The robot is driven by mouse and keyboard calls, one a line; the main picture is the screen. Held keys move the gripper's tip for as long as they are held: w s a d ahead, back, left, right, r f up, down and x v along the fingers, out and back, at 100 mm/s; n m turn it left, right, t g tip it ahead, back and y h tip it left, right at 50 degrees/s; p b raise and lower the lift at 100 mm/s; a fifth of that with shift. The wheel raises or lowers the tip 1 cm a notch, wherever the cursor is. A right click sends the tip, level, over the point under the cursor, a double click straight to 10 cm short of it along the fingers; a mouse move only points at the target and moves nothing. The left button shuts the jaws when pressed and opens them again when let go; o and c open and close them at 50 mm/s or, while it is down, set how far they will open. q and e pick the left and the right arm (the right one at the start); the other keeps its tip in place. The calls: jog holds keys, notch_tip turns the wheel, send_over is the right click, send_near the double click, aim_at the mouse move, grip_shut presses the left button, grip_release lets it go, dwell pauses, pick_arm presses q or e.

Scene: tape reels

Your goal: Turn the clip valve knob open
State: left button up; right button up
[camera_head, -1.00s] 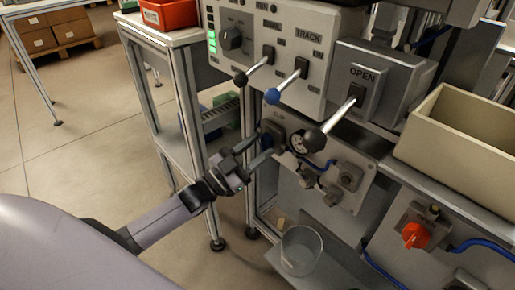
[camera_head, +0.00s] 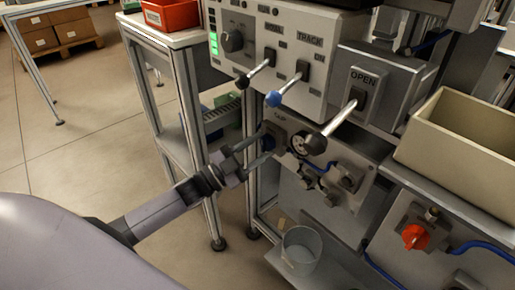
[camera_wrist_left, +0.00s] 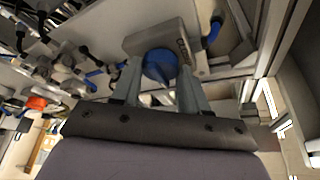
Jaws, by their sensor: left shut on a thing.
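The clip valve is a grey block with a blue knob, low on the machine panel under a "CLIP" label. In the left wrist view the blue knob (camera_wrist_left: 158,66) sits between the two fingers of my left gripper (camera_wrist_left: 160,82), below the valve's grey body (camera_wrist_left: 160,38). In the head view my left gripper (camera_head: 263,144) reaches the panel from the left, its fingers on either side of the small dark blue knob (camera_head: 269,143). It is shut on the knob. The fingers partly cover the knob, and its exact turn angle is hard to tell. My right gripper is not in view.
Three levers stick out above: black-tipped (camera_head: 242,81), blue-tipped (camera_head: 274,99) and large black-tipped (camera_head: 315,143). A clear beaker (camera_head: 301,250) stands below, a beige bin (camera_head: 462,140) and red knob (camera_head: 415,237) at right.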

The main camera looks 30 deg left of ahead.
pick_arm(q)
jog(key=o, duration=0.9)
jog(key=shift+f, duration=0.1)
jog(key=shift+o, duration=0.8)
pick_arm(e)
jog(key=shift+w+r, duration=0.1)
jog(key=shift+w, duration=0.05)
pick_arm(q)
jog(key=v, duration=0.7)
jog(key=shift+p, duration=0.4)
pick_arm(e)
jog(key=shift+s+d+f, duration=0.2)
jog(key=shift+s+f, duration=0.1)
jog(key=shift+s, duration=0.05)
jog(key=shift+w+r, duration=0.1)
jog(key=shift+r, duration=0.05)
